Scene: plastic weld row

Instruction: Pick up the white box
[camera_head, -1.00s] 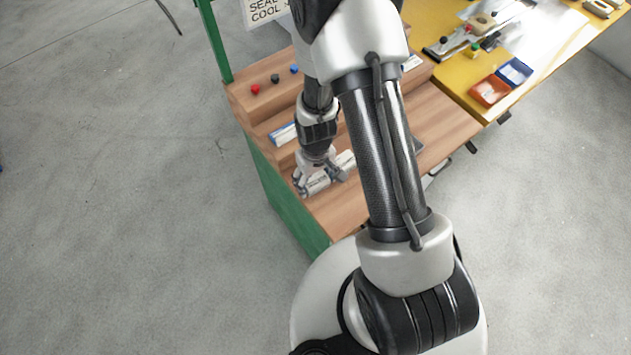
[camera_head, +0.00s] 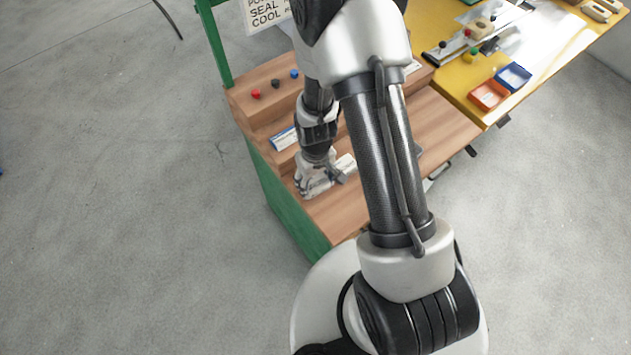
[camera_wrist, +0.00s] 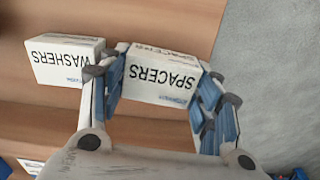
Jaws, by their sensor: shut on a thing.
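A white box labelled SPACERS (camera_wrist: 160,76) sits between the fingers of my gripper (camera_wrist: 163,72) in the wrist view. The blue-padded fingers press on its two ends. In the head view my gripper (camera_head: 318,186) is low at the left end of the lower wooden shelf, and its fingers hide most of that box. A second white box, labelled WASHERS (camera_wrist: 62,60), stands just beside the left finger. It also shows to the right of my gripper in the head view (camera_head: 346,163). I cannot tell whether the held box touches the shelf.
A blue-and-white box (camera_head: 284,138) lies on the step behind. Red, black and blue buttons (camera_head: 275,83) sit on the upper step. A yellow table (camera_head: 545,65) with orange (camera_head: 489,94) and blue (camera_head: 514,76) bins stands at the right. Grey floor lies left of the shelf.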

